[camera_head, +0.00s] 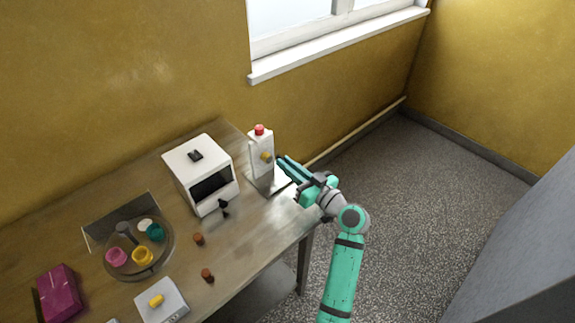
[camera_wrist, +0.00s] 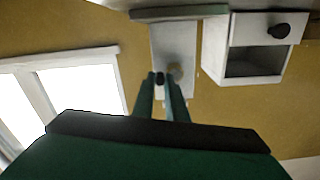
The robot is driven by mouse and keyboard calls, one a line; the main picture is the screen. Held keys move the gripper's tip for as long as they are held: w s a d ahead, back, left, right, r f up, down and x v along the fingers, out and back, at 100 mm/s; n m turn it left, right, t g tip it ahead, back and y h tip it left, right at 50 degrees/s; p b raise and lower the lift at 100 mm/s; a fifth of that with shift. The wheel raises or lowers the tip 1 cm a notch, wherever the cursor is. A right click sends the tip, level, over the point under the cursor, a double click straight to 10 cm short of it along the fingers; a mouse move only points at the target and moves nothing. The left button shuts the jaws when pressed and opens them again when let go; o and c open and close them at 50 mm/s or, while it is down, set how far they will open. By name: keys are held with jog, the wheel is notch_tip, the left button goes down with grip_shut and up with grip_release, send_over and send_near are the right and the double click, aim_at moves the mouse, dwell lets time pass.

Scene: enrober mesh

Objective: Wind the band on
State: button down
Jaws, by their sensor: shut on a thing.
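In the wrist view, which is upside down, the unit (camera_wrist: 172,45) is straight ahead. My gripper (camera_wrist: 166,80) is shut on a small dark piece (camera_wrist: 160,78) beside the pale round knob (camera_wrist: 176,71). I cannot make out a band.
A white box (camera_head: 188,165) with a dark opening and black knob stands left of the unit. A round tray (camera_head: 109,268) holds coloured cups. A white box with a yellow top piece (camera_head: 170,304), a magenta box (camera_head: 60,292) and two brown pieces (camera_head: 198,238) are on the table.

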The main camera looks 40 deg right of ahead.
aim_at(267, 169)
jog(key=m, duration=0.2)
jog(key=f+m, duration=0.1)
jog(key=m, duration=0.2)
jog(key=shift+a+f+m, duration=0.2)
jog(key=shift+a+m, duration=0.05)
jog(key=shift+m, duration=0.15)
jog(key=m, duration=0.3)
jog(key=a+f+m, duration=0.1)
jog(key=m, duration=0.1)
jog(key=shift+s, duration=0.1)
jog(key=m, duration=0.3)
jog(key=a+m, duration=0.1)
jog(key=m, duration=0.2)
jog(key=shift+a+f+m, duration=0.15)
jog(key=shift+m, duration=0.15)
jog(key=m, duration=0.2)
jog(key=a+m, duration=0.1)
jog(key=m, duration=0.2)
jog(key=shift+s+a+r+m, duration=0.1)
jog(key=shift+r+m, duration=0.1)
jog(key=shift+m, duration=0.1)
jog(key=c, duration=1.8)
grip_release()
jog(key=shift+o, duration=0.2)
jog(key=shift+s, duration=0.1)
